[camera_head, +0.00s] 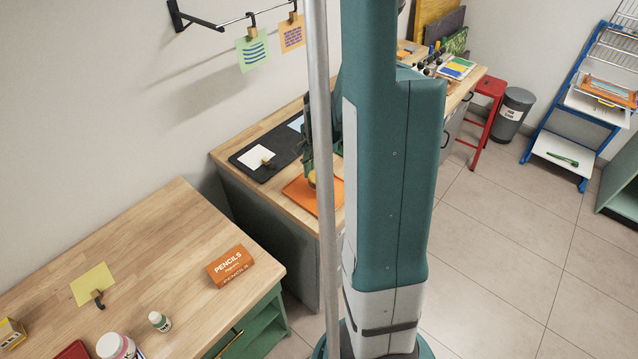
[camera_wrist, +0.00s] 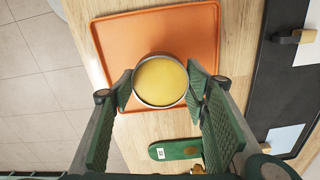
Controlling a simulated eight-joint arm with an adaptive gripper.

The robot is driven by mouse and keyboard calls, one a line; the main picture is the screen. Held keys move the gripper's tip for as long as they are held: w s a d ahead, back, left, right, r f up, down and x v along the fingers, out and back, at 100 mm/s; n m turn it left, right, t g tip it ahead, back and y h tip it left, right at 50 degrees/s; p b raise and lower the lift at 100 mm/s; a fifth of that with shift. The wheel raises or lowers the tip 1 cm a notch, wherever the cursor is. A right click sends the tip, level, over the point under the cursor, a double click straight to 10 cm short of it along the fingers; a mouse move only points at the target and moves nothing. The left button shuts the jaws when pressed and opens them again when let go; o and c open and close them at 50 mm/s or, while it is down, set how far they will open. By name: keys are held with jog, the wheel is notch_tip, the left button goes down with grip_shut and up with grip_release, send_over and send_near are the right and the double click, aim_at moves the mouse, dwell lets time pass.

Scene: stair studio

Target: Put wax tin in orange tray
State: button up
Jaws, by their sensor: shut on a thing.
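The wax tin (camera_wrist: 160,81), round with a yellow top and a metal rim, is between the fingers of my gripper (camera_wrist: 160,88) in the wrist view. My gripper is shut on it. The orange tray (camera_wrist: 120,42) lies on the wooden bench beyond the tin, and the tin overlaps the tray's near part in that view. My own column hides part of the gripper there. Whether the tin touches the tray is unclear.
A dark mat (camera_head: 262,155) with a white card lies beside the tray. A green object (camera_wrist: 176,149) with a white label lies on the bench near the tray. A nearer bench (camera_head: 150,240) holds a pencils box (camera_head: 231,267) and small jars.

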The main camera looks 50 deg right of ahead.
aim_at(319, 183)
jog(key=shift+f, duration=1.95)
jog(key=shift+f+b, duration=0.1)
jog(key=shift+b, duration=0.2)
jog(key=o, duration=1)
jog(key=shift+o, duration=0.2)
jog(key=shift+r+p, duration=0.65)
jog(key=shift+r, duration=5.5)
